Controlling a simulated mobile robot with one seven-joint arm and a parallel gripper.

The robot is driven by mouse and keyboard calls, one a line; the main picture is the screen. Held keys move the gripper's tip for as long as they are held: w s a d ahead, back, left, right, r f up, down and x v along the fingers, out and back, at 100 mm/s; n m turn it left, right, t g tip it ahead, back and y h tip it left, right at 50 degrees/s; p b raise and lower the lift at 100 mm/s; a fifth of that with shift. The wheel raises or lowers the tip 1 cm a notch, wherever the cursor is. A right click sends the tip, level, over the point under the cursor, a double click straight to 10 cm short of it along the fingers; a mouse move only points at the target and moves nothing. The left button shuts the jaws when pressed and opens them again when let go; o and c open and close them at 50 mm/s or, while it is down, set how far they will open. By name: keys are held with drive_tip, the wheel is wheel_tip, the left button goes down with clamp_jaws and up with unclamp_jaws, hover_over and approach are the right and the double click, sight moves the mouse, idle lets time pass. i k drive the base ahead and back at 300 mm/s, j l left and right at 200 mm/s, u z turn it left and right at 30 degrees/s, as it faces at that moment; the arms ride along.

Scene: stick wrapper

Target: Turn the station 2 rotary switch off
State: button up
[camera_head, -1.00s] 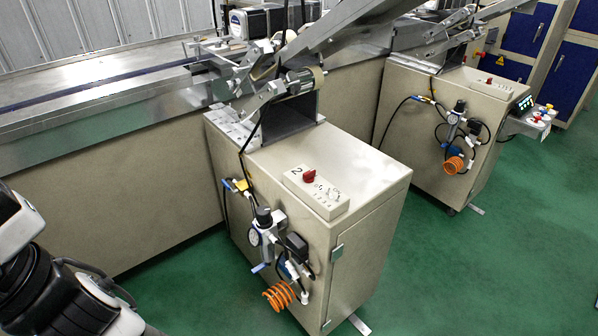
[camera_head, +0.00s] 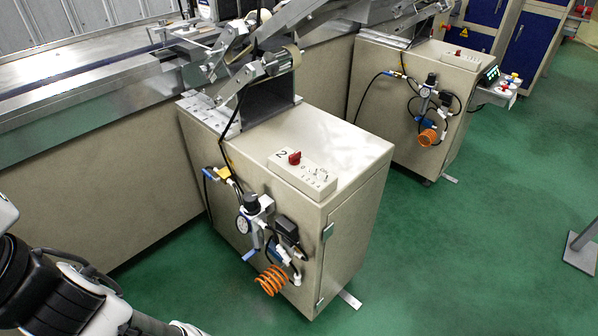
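The station 2 control box (camera_head: 315,188) sits on top of the near beige cabinet and bears a black "2". I cannot tell which way the switch points at this size. Part of my arm shows at the lower left, well apart from the cabinet. My gripper is not in view.
The near cabinet (camera_head: 262,225) has a gauge (camera_head: 243,224), hoses and an orange coil (camera_head: 271,280) on its front. A second cabinet (camera_head: 385,75) stands behind right. A long conveyor bench (camera_head: 80,90) runs along the left. Green floor (camera_head: 470,240) is free at right; a metal stand (camera_head: 582,250) is at the right edge.

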sight(293, 159)
drive_tip(key=j+u, duration=0.75)
drive_tip(key=i+l, duration=0.05)
drive_tip(key=l, duration=0.05)
